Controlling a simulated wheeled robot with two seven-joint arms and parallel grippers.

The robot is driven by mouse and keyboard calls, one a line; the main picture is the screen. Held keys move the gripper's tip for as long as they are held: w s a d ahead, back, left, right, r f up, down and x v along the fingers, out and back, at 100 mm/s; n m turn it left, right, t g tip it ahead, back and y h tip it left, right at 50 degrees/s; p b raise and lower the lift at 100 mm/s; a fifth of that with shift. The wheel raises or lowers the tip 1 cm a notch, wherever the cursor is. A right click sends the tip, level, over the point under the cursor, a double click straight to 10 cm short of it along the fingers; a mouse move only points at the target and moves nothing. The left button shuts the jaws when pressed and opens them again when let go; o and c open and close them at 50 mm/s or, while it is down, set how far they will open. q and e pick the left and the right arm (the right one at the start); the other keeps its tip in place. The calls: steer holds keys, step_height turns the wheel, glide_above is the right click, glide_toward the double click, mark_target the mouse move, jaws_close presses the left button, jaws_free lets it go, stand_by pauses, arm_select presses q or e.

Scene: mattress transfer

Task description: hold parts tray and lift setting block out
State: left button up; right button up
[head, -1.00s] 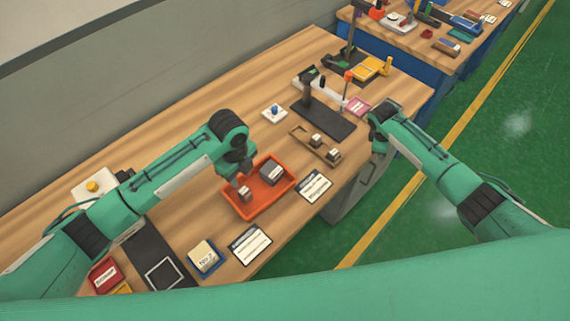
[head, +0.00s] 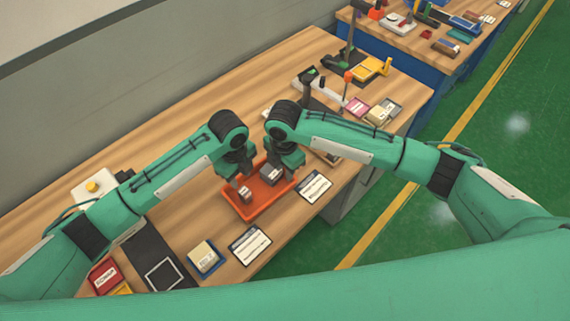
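The orange parts tray (head: 264,198) lies on the wooden bench in front of me. A larger dark grey block (head: 270,175) with a pale label sits in its right part, and a smaller grey block (head: 245,193) with a white face sits at its left. I cannot tell for sure which is the setting block. My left gripper (head: 238,177) points down at the tray's left end, its fingertips too small to make out. My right gripper (head: 285,171) is over the tray's right end, close beside the larger block. Its fingers are mostly hidden, and contact is unclear.
White label cards (head: 314,187) (head: 250,245) lie near the bench's front edge. A blue-based block (head: 204,258) stands at front left. A black stand (head: 318,100) and pink and tan items (head: 377,116) are behind my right arm.

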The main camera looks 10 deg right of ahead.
mark_target(244, 190)
step_height(244, 190, down, 13)
stand_by(0.4)
jaws_close()
arm_select(q)
steer(key=o, duration=0.4)
steer(key=shift+c, duration=0.2)
steer(key=n, duration=0.3)
steer(key=shift+d+n, duration=0.1)
steer(key=shift+n, duration=0.3)
steer(key=n, duration=0.5)
steer(key=shift+r, duration=0.15)
steer(key=n, duration=0.4)
steer(key=shift+n, duration=0.4)
steer(key=n, duration=0.3)
steer(key=shift+a, duration=0.2)
steer(key=shift+n, duration=0.3)
step_height(244, 190, down, 12)
steer(key=shift+d+r, duration=0.1)
